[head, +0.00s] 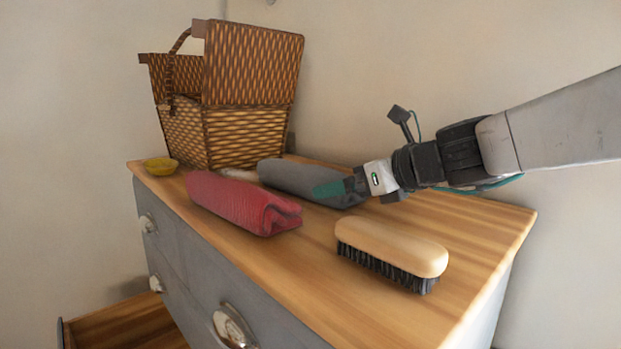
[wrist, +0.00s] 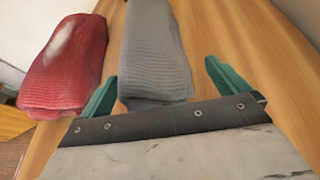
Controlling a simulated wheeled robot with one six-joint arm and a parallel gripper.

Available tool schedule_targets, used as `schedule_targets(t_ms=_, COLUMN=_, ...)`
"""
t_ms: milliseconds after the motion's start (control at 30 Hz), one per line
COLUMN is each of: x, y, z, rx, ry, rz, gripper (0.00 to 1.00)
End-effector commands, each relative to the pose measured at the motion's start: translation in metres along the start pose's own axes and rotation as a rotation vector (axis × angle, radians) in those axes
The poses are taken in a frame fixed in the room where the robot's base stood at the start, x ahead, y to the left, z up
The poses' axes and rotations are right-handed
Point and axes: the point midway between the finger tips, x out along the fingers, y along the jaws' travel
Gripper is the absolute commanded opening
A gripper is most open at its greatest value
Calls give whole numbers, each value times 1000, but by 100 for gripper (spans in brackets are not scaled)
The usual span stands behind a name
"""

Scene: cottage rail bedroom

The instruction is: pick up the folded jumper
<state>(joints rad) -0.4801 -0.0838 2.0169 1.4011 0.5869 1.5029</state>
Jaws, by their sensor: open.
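A grey folded knit (head: 290,178) lies on the dresser top behind a red folded knit (head: 235,203). Both look like folded clothing; I cannot tell for certain which is the jumper. My gripper (head: 335,190) is open at the right end of the grey one. In the wrist view, the teal fingers of my gripper (wrist: 161,78) stand either side of the near end of the grey knit (wrist: 155,50). The left finger is close beside it, in the gap towards the red knit (wrist: 68,62); the right finger has bare wood between it and the grey knit.
A wicker basket (head: 240,138) with its lid raised stands behind the knits. A wooden brush (head: 392,245) lies at the front right. A drawer (head: 125,325) is open below left.

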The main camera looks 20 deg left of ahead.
Motion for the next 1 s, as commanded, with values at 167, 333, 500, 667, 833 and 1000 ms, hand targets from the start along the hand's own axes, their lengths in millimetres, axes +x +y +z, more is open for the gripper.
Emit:
schedule_targets(t_ms=167, x=20, y=0, z=0, rx=-1, ry=1, rz=1, gripper=100)
schedule_targets(t_ms=333, x=22, y=1, z=0, rx=-2, ry=0, rz=1, gripper=100)
schedule_targets(t_ms=500, x=22, y=1, z=0, rx=-2, ry=0, rz=1, gripper=78)
schedule_targets(t_ms=667, x=21, y=1, z=0, rx=-3, ry=0, rz=1, gripper=55)
schedule_targets(t_ms=833, x=21, y=1, z=1, rx=-3, ry=0, rz=1, gripper=55)
schedule_targets(t_ms=1000, x=16, y=1, z=14, rx=-6, ry=-3, rz=1, gripper=55)
